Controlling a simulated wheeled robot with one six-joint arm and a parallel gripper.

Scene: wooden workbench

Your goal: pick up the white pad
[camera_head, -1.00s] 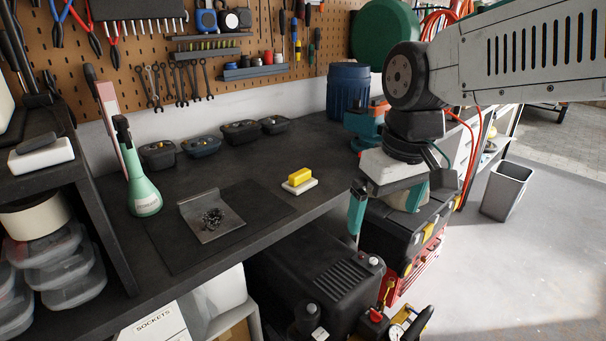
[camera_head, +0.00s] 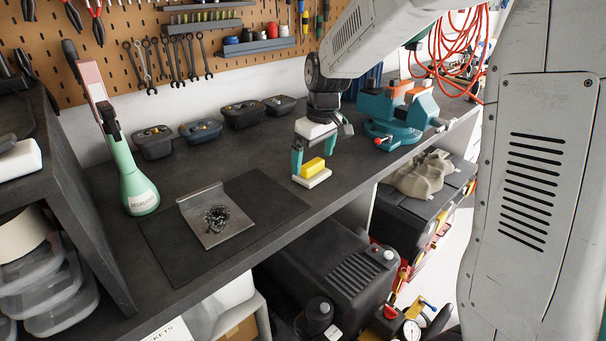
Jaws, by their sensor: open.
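The white pad (camera_head: 316,180) lies flat on the dark workbench near its front edge, with a yellow block (camera_head: 312,166) on top of it. My gripper (camera_head: 313,163) points down over them, with its teal fingers apart. One finger is at the left of the yellow block and the other is behind it at the right. I cannot tell whether the fingers touch the block or the pad. Nothing is held. Another white block (camera_head: 20,158) shows on the shelf at the far left, partly cut off.
A teal vise (camera_head: 395,112) stands right of my gripper. Several dark bins (camera_head: 243,113) line the wall. A black compressor (camera_head: 330,270) is below the bench edge.

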